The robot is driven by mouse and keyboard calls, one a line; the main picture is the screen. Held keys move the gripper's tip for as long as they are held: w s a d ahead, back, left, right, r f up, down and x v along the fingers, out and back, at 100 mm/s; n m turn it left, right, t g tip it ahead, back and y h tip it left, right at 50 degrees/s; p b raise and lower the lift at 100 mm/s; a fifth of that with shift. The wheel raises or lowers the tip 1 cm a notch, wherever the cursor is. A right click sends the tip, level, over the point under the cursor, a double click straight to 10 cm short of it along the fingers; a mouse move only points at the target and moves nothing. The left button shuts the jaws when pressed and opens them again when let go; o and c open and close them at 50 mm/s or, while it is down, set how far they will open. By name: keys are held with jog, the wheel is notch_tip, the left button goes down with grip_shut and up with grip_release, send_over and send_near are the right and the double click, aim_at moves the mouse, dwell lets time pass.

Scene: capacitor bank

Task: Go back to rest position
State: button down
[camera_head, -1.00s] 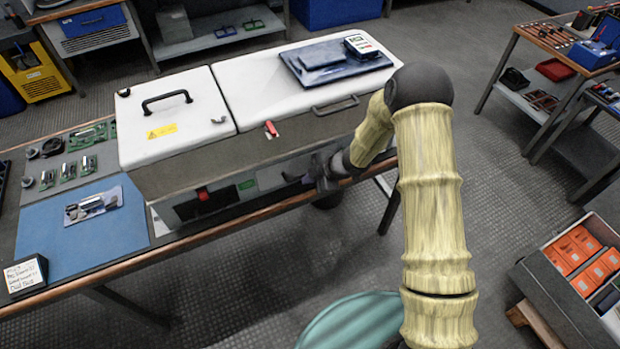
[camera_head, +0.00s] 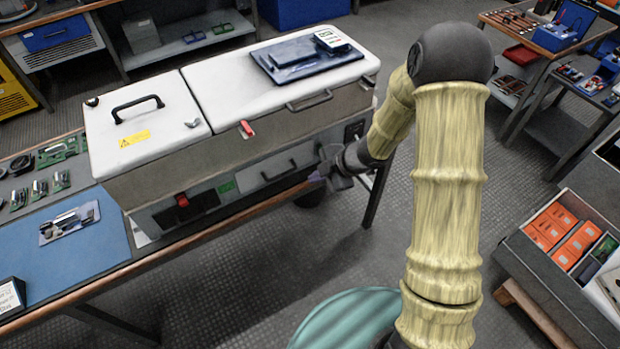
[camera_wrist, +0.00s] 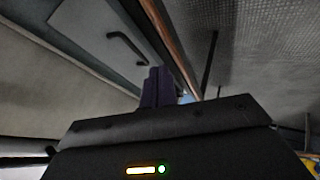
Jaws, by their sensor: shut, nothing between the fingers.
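My gripper (camera_head: 318,176) is at the front right of the capacitor bank cabinet (camera_head: 150,190), just off its front face near the table edge. In the wrist view the purple fingers of my gripper (camera_wrist: 157,86) are together with nothing between them. A dark handle (camera_wrist: 127,48) on a grey front panel shows beyond them. The cabinet has a closed white lid (camera_head: 255,85) with a black handle and a red latch (camera_head: 246,128). A red switch (camera_head: 182,200) and a green label are on its lower front.
The cabinet stands on a wood-edged bench (camera_head: 100,285) with a blue mat (camera_head: 75,245). A dark tray (camera_head: 305,62) with a meter lies on the lid. A crate of orange boxes (camera_head: 570,280) is at the right. A teal round thing (camera_head: 345,320) is low in front. Open floor lies between.

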dwell(0.5)
jog(key=d+r+m+t+h+p, duration=0.25)
jog(key=d+r+m+h, duration=0.35)
jog(key=d+r+m, duration=0.5)
jog(key=s+d+r+m+g, duration=0.1)
jog(key=s+d+r+m, duration=0.1)
jog(key=s+m, duration=0.4)
jog(key=s+d+r+m+g+h+p, duration=0.1)
jog(key=s+d+r+m, duration=0.2)
jog(key=s+m, duration=0.3)
jog(key=s+r, duration=0.1)
jog(key=s, duration=0.2)
jog(key=shift+s+d+h, duration=0.3)
jog(key=shift+s+d, duration=0.05)
jog(key=shift+s, duration=0.05)
